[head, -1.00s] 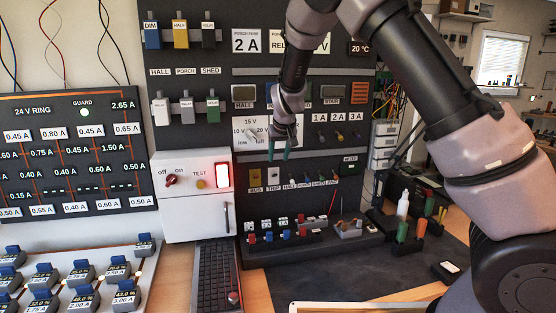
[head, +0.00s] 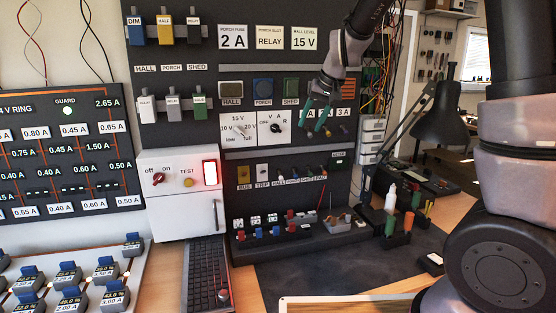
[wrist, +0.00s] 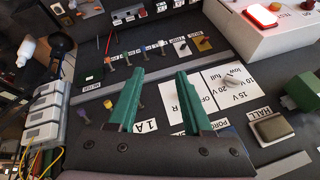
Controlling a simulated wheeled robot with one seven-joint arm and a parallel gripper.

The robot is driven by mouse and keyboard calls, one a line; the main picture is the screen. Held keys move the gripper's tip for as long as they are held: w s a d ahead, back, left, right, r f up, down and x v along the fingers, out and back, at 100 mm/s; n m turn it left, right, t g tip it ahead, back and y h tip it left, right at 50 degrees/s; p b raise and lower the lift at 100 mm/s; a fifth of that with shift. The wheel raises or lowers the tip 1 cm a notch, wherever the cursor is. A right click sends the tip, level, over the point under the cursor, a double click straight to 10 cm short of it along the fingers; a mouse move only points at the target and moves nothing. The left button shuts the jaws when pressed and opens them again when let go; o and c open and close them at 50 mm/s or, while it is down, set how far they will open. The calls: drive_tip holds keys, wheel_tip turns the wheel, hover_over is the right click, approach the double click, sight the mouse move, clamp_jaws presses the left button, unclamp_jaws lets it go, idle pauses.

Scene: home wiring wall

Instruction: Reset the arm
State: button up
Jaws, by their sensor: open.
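My gripper (head: 318,116) has teal fingers and hangs in front of the black wiring panel (head: 290,168), right of the OFF/V/A/R dial (head: 276,128). In the wrist view my gripper (wrist: 158,102) shows two teal fingers spread apart with nothing between them. Behind them are the dial cards and the 1 A label (wrist: 146,126). My arm rises from the gripper to the top edge of the head view and shows again at the right side. Part of the fuse row is hidden behind the gripper.
A white box with a lit red switch (head: 210,173) stands left of the panel. Screwdrivers and a white bottle (head: 391,197) stand at the right. A black desk lamp (head: 437,115) is behind them. The dark mat (head: 330,265) in front is mostly clear.

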drive_tip(key=s+d+r+m, duration=0.2)
drive_tip(key=s+d+r, duration=0.6)
drive_tip(key=s+d, duration=0.3)
drive_tip(key=s+d+m+t, duration=0.1)
drive_tip(key=s+d, duration=0.1)
drive_tip(key=s, duration=0.5)
drive_tip(key=s+d+r+m+t+h, duration=0.1)
drive_tip(key=s+d, duration=0.1)
drive_tip(key=s, duration=0.6)
